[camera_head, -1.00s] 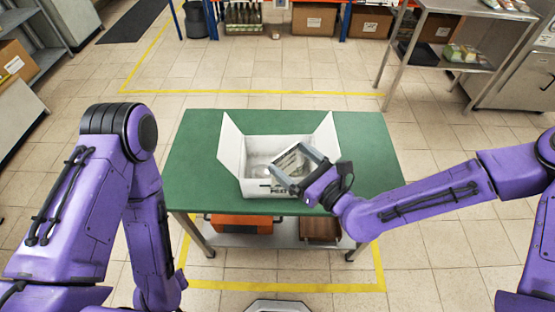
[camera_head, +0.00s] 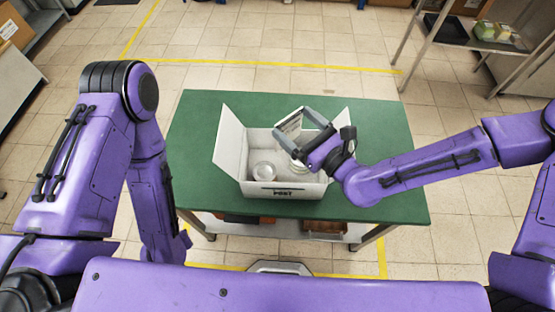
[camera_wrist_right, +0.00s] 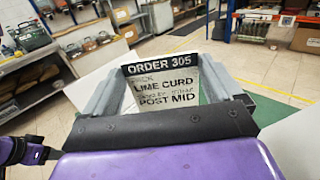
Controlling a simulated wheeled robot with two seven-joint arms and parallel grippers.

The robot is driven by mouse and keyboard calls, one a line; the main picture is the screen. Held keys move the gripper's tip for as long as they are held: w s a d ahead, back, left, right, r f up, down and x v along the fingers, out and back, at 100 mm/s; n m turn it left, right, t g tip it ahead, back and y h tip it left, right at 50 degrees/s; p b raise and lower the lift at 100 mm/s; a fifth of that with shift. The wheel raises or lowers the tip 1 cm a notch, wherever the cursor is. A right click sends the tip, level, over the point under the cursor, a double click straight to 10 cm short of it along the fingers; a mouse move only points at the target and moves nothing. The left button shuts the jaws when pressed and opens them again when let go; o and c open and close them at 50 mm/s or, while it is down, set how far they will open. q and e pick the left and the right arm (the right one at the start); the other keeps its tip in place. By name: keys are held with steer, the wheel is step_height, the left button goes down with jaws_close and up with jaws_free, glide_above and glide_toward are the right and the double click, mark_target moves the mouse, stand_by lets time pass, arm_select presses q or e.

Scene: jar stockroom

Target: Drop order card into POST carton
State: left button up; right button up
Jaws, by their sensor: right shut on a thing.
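The white POST carton (camera_head: 258,189) stands open on the green table, its side flaps spread outward. A clear glass jar (camera_head: 263,170) is inside it at the left, and another jar (camera_head: 298,164) shows partly behind my gripper. My right gripper (camera_head: 304,127) is above the carton's right part, shut on the order card (camera_head: 290,125). In the right wrist view the card (camera_wrist_right: 165,85) sits between the two grey fingers and reads "ORDER 305", "LIME CURD" and "POST MID". My left arm is at the left; its gripper is out of view.
The green table (camera_head: 390,190) is bare around the carton. A shelf below it holds an orange case and a brown box (camera_head: 325,226). A metal rack (camera_head: 470,40) with goods stands at the back right. Yellow lines mark the tiled floor.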

mark_target(291, 130)
steer(key=f, duration=0.1)
steer(key=f+b, duration=0.1)
steer(key=f, duration=0.1)
steer(key=f+b, duration=0.1)
steer(key=shift+w+d+f, duration=0.25)
steer(key=shift+w+f, duration=0.05)
steer(key=shift+w, duration=0.05)
steer(key=shift+s+a+r, duration=0.1)
steer(key=shift+s+r, duration=0.05)
steer(key=shift+r, duration=0.05)
steer(key=o, duration=0.7)
steer(key=shift+s, duration=0.1)
arm_select(q)
steer(key=f, duration=0.3)
steer(key=shift+w+d+f, duration=0.1)
steer(key=shift+w+d, duration=0.05)
steer(key=shift+w, duration=0.1)
